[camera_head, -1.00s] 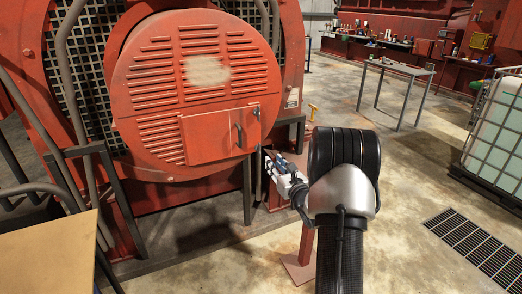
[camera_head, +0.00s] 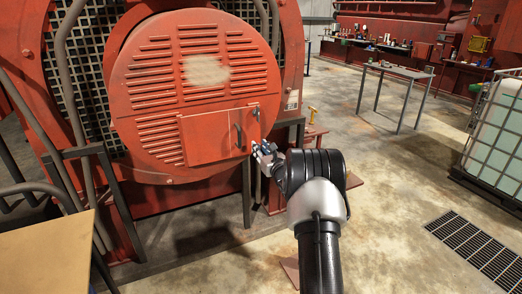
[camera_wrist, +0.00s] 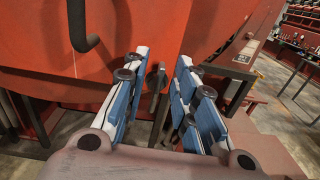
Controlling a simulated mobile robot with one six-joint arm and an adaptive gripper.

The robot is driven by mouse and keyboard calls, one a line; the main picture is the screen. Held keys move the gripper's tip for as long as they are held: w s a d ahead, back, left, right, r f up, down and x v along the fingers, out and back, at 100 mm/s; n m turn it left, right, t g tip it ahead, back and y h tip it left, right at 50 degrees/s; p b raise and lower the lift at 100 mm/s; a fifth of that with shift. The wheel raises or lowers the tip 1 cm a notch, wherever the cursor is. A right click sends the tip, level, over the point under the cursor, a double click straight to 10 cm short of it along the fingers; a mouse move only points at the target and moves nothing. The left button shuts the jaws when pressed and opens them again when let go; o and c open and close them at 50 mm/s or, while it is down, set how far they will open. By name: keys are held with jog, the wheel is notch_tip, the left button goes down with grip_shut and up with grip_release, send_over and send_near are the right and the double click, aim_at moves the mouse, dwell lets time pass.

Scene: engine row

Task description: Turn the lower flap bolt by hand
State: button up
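The red rectangular flap (camera_head: 208,138) is closed on the round louvred cover, with a dark curved handle (camera_head: 238,135) on it. The handle also shows at upper left in the wrist view (camera_wrist: 80,28). The upper flap bolt (camera_head: 256,112) is at the flap's right edge. The lower flap bolt is hidden by my gripper (camera_head: 262,150) in the head view. In the wrist view, a small dark upright piece, apparently the lower bolt (camera_wrist: 158,77), shows between the fingertips of my gripper (camera_wrist: 161,65). The fingers are apart, one either side of it; contact cannot be told.
A red round louvred cover (camera_head: 195,85) fills the machine front. A dark frame (camera_head: 85,152) and a tan tabletop (camera_head: 45,250) are at left. A grey worktable (camera_head: 400,71) and a caged white tank (camera_head: 500,130) are at right. The floor between is open.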

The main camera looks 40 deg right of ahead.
jog(key=shift+c, duration=0.3)
grip_shut()
